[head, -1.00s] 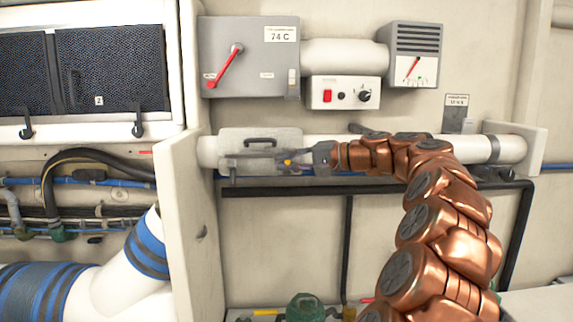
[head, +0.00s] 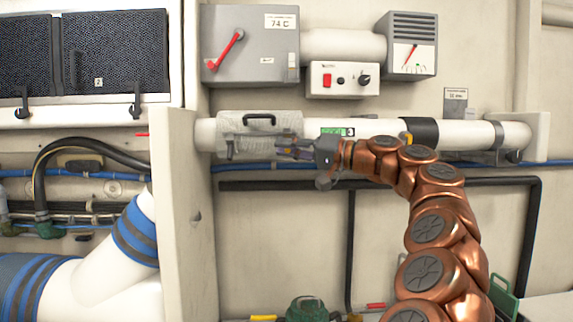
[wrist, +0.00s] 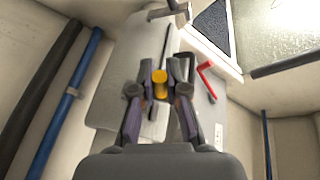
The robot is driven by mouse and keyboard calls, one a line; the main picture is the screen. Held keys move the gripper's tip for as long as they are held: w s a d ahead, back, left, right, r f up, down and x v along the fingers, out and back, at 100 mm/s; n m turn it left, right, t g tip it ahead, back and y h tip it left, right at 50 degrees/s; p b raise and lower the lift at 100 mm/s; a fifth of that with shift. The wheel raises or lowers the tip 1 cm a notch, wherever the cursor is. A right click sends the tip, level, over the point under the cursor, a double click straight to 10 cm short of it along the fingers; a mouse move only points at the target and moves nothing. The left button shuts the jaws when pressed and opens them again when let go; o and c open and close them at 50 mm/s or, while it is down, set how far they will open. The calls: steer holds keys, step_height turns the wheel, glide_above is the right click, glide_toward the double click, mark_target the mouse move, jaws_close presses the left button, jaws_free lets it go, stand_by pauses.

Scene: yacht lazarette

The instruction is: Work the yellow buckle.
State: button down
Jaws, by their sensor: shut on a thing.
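The yellow buckle (wrist: 160,84) shows in the wrist view as a short yellow cylinder between my fingertips. My gripper (wrist: 160,92) is shut on it. In the head view my gripper (head: 290,150) is at the lower right of the pale pipe cover (head: 232,123), pointing left; the buckle is mostly hidden there by the fingers. The cover has a black handle (head: 259,120) on top and sits around the white pipe (head: 375,125). The cover also fills the middle of the wrist view (wrist: 115,85).
A grey box with a red lever (head: 228,55) and a small switch box (head: 342,80) hang above the pipe. A pale upright panel (head: 180,190) stands left. A dark pipe (head: 280,186) runs below. A black band (head: 421,131) circles the pipe at right.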

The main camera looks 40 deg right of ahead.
steer(key=shift+f+n+t+y+b, duration=0.25)
steer(key=shift+f+n+b, duration=0.2)
steer(key=shift+n+b, duration=0.55)
steer(key=shift+f+n+t+y+b, duration=0.15)
steer(key=shift+f+n+y+b, duration=0.25)
steer(key=shift+n+b, duration=0.6)
steer(key=shift+b, duration=0.35)
steer(key=c, duration=1.2)
jaws_free()
steer(key=shift+s, duration=0.1)
steer(key=shift+v, duration=5.95)
steer(key=shift+f, duration=0.15)
